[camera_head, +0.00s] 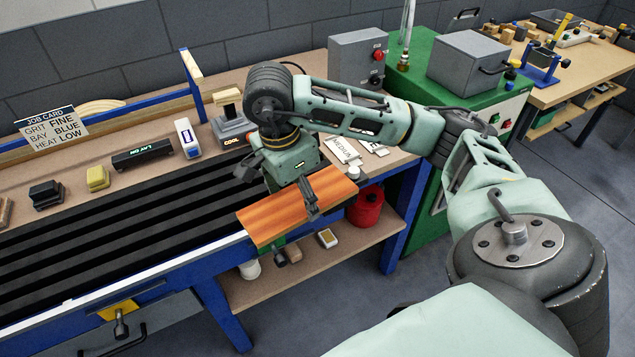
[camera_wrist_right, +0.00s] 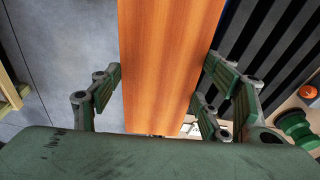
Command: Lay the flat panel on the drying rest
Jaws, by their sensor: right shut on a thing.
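The flat panel (camera_head: 275,217) is an orange-brown wooden board. My right gripper (camera_head: 308,195) is shut on it, with a finger across its upper face in the head view. The panel is held roughly level over the bench's front edge, its left end near the black slats. In the right wrist view the panel (camera_wrist_right: 165,60) runs between the fingers of the right gripper (camera_wrist_right: 160,100). I cannot tell which fixture is the drying rest; the black slatted bed (camera_head: 120,225) on the blue bench may be it. My left gripper is not in view.
Behind the slats stand a black LAY ON block (camera_head: 143,154), a white and blue box (camera_head: 187,138), a COOL block (camera_head: 232,128) and a job card (camera_head: 52,128). A red can (camera_head: 368,207) stands on the lower shelf. The slatted bed is clear.

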